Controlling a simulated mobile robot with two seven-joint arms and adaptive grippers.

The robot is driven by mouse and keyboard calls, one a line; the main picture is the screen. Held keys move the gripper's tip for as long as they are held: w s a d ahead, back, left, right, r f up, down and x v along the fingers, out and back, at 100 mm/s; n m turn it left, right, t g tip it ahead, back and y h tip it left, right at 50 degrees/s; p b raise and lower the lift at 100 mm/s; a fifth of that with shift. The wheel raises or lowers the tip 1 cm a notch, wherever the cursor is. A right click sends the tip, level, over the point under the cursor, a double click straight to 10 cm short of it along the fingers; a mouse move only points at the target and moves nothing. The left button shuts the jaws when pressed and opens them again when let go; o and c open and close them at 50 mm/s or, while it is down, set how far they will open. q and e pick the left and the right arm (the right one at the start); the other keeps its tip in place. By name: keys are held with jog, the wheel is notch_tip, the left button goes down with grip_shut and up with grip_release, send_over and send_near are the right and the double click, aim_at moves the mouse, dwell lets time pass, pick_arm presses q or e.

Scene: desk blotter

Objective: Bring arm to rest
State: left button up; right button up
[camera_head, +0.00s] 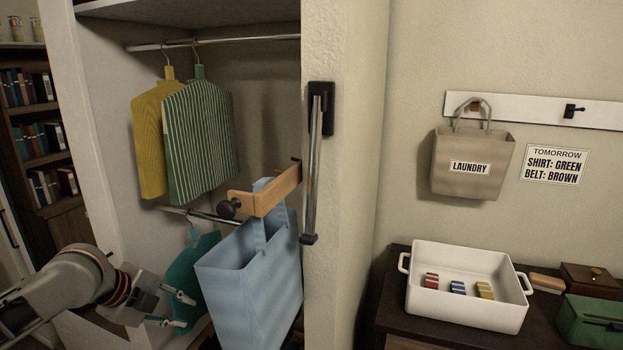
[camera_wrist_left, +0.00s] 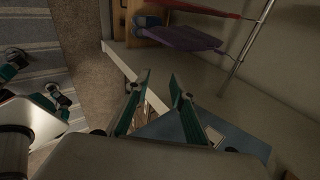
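My left arm (camera_head: 62,285) comes in from the lower left of the head view. My left gripper (camera_head: 180,311) is at the wardrobe's lower part, in front of a teal garment (camera_head: 205,250) on a hanger. Its fingers are apart with nothing between them. In the left wrist view the two fingertips (camera_wrist_left: 160,80) also stand apart, with a pale edge and a blue surface (camera_wrist_left: 180,130) beyond.
A light blue bag (camera_head: 250,285) hangs from a wooden bracket (camera_head: 268,194) right of my left gripper. A yellow (camera_head: 149,140) and a striped green garment (camera_head: 200,140) hang above. The wardrobe's side wall (camera_head: 345,200) stands at right; a white tray (camera_head: 455,310) is beyond it.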

pick_arm(q)
jog(key=s+a+f+n+t+y, duration=0.1)
jog(key=s+a+f+n, duration=0.3)
jog(key=f, duration=0.5)
jog(key=s+a+f+n+t+y, duration=0.1)
jog(key=s+a+f+n, duration=0.15)
jog(key=a+f, duration=0.4)
jog(key=s+a+f+n, duration=0.25)
jog(key=s+f, duration=0.35)
jog(key=s, duration=0.3)
jog(key=s+a+f+n, duration=0.1)
jog(key=s+a+f, duration=0.3)
jog(key=s+f, duration=0.35)
jog(key=s+d+f+n+t, duration=0.1)
jog(key=d+n, duration=0.3)
jog(key=d, duration=0.7)
jog(key=s+d+f+n, duration=0.1)
jog(key=d+n, duration=0.4)
jog(key=d, duration=0.7)
jog(key=shift+s+d+f+t, duration=0.3)
jog(key=shift+s+f+t, duration=0.1)
jog(key=shift+s, duration=0.1)
